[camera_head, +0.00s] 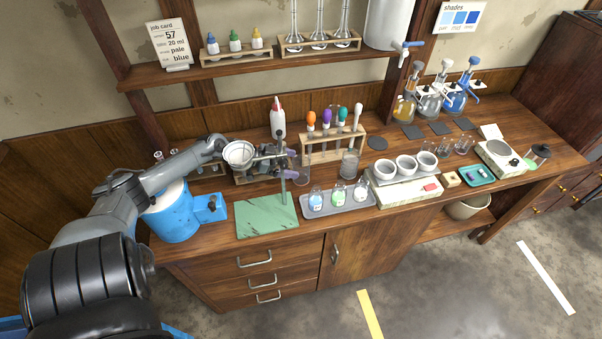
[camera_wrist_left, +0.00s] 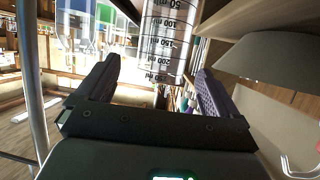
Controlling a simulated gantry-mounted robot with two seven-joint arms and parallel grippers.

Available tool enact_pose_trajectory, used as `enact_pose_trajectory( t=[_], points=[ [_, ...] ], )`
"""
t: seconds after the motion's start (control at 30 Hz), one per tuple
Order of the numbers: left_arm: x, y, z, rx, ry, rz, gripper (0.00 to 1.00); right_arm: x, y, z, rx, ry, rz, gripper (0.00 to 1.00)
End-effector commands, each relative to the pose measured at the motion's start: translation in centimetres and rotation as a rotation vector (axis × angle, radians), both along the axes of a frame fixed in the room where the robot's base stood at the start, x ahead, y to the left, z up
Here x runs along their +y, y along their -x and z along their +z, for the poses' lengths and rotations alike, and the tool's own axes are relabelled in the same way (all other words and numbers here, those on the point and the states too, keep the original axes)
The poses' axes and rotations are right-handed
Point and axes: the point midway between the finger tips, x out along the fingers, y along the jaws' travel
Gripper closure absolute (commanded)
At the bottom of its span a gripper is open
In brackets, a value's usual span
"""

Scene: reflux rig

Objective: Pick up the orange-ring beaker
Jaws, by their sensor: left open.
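A clear graduated beaker (camera_wrist_left: 163,40) shows between and beyond my left fingers in the left wrist view, apparently upside down there. Its black millilitre marks are readable; no orange ring can be made out on it. In the head view a glass beaker (camera_head: 349,163) stands on the bench in front of the test-tube rack; I cannot tell whether it is the same one. My left gripper (camera_head: 290,165) is open beside the clamp stand, partly hidden by my wrist and the stand. In the wrist view its fingers (camera_wrist_left: 157,68) are wide apart. My right gripper is not in view.
The clamp stand on its green base (camera_head: 267,217) is close to my left gripper. A grey tray (camera_head: 312,212) with small bottles lies in front. A test-tube rack (camera_head: 333,147) and white squeeze bottle (camera_head: 278,121) stand behind. A blue container (camera_head: 172,218) is at left; a shelf (camera_head: 215,68) is above.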

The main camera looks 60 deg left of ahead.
Motion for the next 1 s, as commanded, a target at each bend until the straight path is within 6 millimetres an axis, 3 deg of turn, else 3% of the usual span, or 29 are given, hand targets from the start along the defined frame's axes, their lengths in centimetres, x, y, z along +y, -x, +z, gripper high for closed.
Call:
enact_pose_trajectory(
  t=[0.4, 0.77, 1.0],
  points=[
    [-1.4, -3.7, -1.6, -0.001, 0.0, 0.0, 0.05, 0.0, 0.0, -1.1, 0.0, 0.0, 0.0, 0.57],
    [-1.6, -4.0, -1.7, 0.001, 0.0, 0.0, 0.05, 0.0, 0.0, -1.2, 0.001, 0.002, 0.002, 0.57],
    [-1.6, -4.0, -1.7, 0.0, 0.0, -0.001, 0.42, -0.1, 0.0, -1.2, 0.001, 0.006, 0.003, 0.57]
  ],
)
